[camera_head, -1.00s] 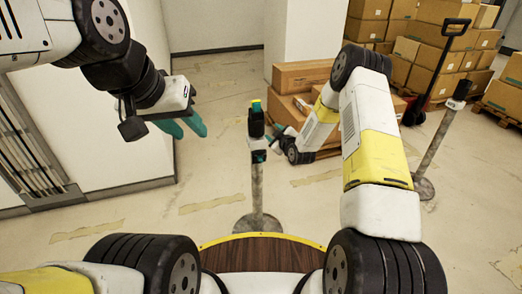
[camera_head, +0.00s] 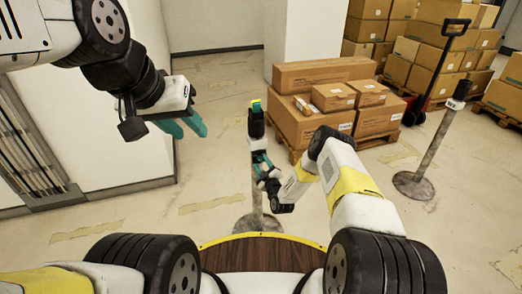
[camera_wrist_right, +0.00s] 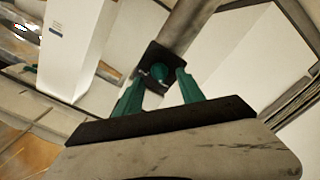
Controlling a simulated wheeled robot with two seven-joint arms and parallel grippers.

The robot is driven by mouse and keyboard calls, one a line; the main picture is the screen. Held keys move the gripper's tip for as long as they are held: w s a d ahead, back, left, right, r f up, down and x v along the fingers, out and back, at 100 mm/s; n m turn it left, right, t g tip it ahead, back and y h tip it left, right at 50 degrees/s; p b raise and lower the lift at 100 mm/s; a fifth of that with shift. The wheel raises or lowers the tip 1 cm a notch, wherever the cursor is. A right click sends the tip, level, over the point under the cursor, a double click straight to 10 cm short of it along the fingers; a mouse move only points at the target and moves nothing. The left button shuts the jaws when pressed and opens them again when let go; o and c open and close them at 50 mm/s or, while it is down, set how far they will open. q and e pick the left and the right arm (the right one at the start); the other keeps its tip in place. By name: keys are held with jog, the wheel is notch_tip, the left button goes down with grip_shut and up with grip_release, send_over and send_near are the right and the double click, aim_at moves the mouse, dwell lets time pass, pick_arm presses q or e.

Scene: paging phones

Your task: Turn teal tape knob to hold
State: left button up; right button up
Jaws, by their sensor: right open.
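A teal knob (camera_wrist_right: 158,71) sits on a dark plate on the post (camera_wrist_right: 190,28) in the right wrist view. My right gripper (camera_wrist_right: 158,82) is open, its teal fingers on either side of the knob; I cannot tell if they touch it. In the head view the post (camera_head: 256,178) stands upright ahead of me, with a black head (camera_head: 256,124) topped in yellow and teal. My right gripper (camera_head: 262,162) is low at the post there and hides the knob. My left gripper (camera_head: 187,126) is open and empty, left of the post.
A second post (camera_head: 436,148) stands at the right. Cardboard boxes (camera_head: 318,122) lie on a pallet behind the post. A hand truck (camera_head: 440,60) stands by stacked boxes (camera_head: 410,62). A white wall block (camera_head: 105,130) is at the left. The floor between is clear.

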jog(key=shift+x, duration=0.85)
grip_shut()
